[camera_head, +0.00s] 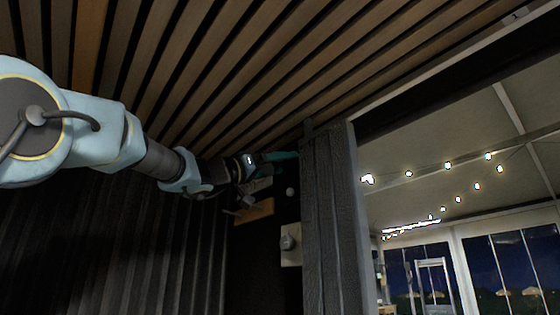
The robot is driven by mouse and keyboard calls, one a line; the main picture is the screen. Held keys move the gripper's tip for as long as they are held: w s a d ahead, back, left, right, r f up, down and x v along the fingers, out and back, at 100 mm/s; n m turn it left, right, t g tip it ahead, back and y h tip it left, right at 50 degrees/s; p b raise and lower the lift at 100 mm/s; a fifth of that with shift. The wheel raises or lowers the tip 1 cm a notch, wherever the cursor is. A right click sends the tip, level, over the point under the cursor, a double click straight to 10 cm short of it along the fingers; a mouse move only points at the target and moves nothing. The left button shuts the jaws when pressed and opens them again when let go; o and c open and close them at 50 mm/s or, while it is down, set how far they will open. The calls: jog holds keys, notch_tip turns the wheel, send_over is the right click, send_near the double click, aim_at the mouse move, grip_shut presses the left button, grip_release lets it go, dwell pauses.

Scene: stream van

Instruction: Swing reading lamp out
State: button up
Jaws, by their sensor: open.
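My gripper (266,172) is at the end of my arm, high in the dark corner below the slatted ceiling. It is small and dark in this view, and its fingers are hard to make out. It looks open, and I see nothing held in it. A small grey rounded fixture on a pale wall plate (290,258) is below and to the right of my gripper, left of the curtain. It may be the reading lamp, but I cannot tell for sure. It appears apart from my gripper.
A light wooden piece (255,211) is just below my gripper. Wooden ceiling slats (250,70) run close above my arm. Dark pleated fabric (110,245) covers the left.

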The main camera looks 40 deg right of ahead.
grip_shut()
dwell(0.7)
jog(key=y, duration=0.2)
jog(key=shift+s+a+t+y, duration=0.1)
jog(key=shift+a+t+y, duration=0.05)
jog(key=shift+t+y, duration=0.2)
jog(key=shift+a+n+t+y, duration=0.1)
jog(key=shift+n+t+y, duration=0.25)
jog(key=shift+y, duration=1.1)
jog(key=shift+a, duration=0.1)
grip_release()
